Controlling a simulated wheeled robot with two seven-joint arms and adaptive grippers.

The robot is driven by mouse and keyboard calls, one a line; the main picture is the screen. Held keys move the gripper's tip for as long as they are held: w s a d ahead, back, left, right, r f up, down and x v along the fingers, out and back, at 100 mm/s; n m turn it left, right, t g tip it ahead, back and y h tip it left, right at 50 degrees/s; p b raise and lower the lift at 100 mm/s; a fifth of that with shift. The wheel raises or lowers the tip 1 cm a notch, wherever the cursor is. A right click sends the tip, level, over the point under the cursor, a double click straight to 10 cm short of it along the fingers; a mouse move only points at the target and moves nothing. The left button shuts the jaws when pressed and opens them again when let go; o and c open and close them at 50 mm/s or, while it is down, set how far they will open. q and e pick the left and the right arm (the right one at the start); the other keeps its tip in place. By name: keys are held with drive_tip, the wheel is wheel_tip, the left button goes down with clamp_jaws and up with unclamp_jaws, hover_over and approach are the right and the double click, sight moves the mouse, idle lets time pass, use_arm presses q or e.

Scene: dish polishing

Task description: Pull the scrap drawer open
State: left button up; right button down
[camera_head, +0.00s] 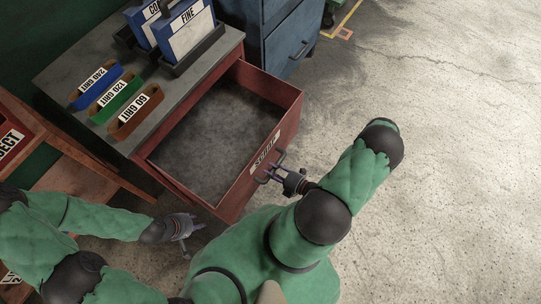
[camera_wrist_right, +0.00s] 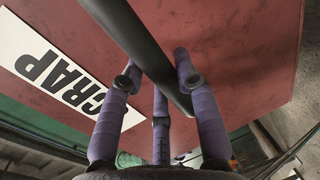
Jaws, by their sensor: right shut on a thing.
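The red scrap drawer (camera_head: 287,100) stands pulled out of the grey-topped cabinet (camera_head: 62,70), and its inside looks empty. A white SCRAP label (camera_head: 263,152) is on its front; it also shows in the right wrist view (camera_wrist_right: 55,65). My right gripper (camera_head: 277,178) is at the drawer front, shut on the dark bar handle (camera_wrist_right: 135,40), whose bar runs between the purple fingers. My left gripper (camera_head: 188,236) hangs low to the left of the drawer, apart from it. Its fingers look spread, with nothing between them.
On the cabinet top are blue, green and brown grit-labelled blocks (camera_head: 115,92) and a holder with FINE sheets (camera_head: 187,32). A blue cabinet (camera_head: 290,40) stands behind. A wooden bench with a red bin (camera_head: 22,135) is at left. The floor at right is clear.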

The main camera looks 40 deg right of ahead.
drive_tip(key=c, duration=0.9)
unclamp_jaws()
drive_tip(key=v, duration=1.2)
drive_tip(key=shift+s, duration=0.1)
